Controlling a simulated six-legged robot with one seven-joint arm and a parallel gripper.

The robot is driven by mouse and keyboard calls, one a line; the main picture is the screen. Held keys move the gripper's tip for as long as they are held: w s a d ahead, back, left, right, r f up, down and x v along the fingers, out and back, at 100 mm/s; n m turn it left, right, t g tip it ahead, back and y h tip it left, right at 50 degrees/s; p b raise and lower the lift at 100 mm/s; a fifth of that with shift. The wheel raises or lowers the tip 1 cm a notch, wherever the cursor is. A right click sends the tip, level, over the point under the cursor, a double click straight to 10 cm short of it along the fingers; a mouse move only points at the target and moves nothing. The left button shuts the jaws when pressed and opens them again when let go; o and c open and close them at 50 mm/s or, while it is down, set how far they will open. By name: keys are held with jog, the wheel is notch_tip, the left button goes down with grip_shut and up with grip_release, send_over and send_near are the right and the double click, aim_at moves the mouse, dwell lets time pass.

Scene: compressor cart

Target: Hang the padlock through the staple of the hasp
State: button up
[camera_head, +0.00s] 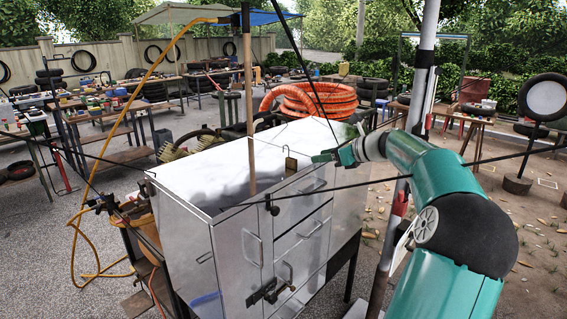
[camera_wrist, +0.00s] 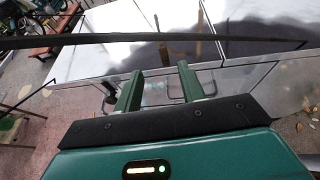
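A small brownish item (camera_wrist: 157,22) beyond the fingers may be the padlock, but I cannot tell.
A wooden pole (camera_head: 250,100) and dark straps cross over the cabinet, one passing near my gripper. A grey post (camera_head: 418,90) stands close to my arm. An orange hose coil (camera_head: 308,101) lies behind the cabinet. A yellow hose (camera_head: 125,105) hangs at left.

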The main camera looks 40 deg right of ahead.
aim_at(295, 159)
jog(key=x, duration=1.2)
jog(key=shift+d+f, duration=0.2)
jog(key=shift+f, duration=0.15)
jog(key=shift+s, duration=0.15)
grip_shut()
